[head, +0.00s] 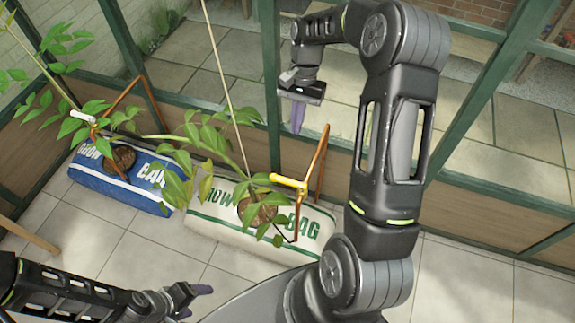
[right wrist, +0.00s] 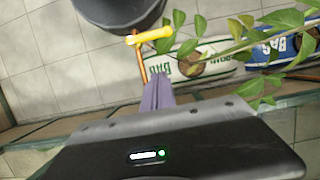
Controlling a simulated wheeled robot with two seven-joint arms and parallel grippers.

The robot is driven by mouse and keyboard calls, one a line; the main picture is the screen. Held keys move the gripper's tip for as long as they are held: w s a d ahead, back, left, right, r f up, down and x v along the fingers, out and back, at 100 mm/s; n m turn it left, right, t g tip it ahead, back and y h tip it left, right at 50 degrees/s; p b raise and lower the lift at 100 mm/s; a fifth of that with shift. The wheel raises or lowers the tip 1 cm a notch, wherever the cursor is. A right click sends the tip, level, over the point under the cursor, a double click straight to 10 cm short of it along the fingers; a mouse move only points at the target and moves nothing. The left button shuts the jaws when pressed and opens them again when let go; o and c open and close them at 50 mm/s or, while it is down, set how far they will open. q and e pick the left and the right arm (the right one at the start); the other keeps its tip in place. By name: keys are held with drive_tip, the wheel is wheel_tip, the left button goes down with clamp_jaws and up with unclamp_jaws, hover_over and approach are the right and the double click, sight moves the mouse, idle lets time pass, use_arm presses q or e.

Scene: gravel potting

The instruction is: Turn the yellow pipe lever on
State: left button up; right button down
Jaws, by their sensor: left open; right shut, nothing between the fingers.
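The yellow pipe lever (head: 288,182) sits on a copper pipe (head: 318,165) that rises beside the white-and-green grow bag (head: 215,228). The lever also shows in the right wrist view (right wrist: 150,36), beyond my fingertips. My right gripper (head: 297,128) has its purple fingers closed together with nothing between them. It hangs fingers down near the green frame, above the lever in the head picture, and does not appear to touch it. My left gripper (head: 197,299) is open and empty, low over the floor at the bottom of the head view. Leaves partly cover the bag.
A blue grow bag (head: 112,183) lies to the left, with another copper pipe (head: 122,92) and a white lever (head: 83,117). Leafy plants stand in both bags. Green posts and a low wooden wall (head: 480,215) run behind. Tiled floor (head: 470,285) is free at right.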

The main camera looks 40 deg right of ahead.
sight(290, 184)
drive_tip(key=shift+f, duration=0.15)
drive_tip(key=s+a+f, duration=0.2)
drive_tip(key=f, duration=0.3)
drive_tip(key=s+a+f+p, duration=0.1)
drive_tip(key=s+a+f, duration=0.1)
drive_tip(key=f, duration=0.3)
drive_tip(key=shift+a, duration=0.85)
drive_tip(key=shift+a+f, duration=0.1)
drive_tip(key=shift+a, duration=0.05)
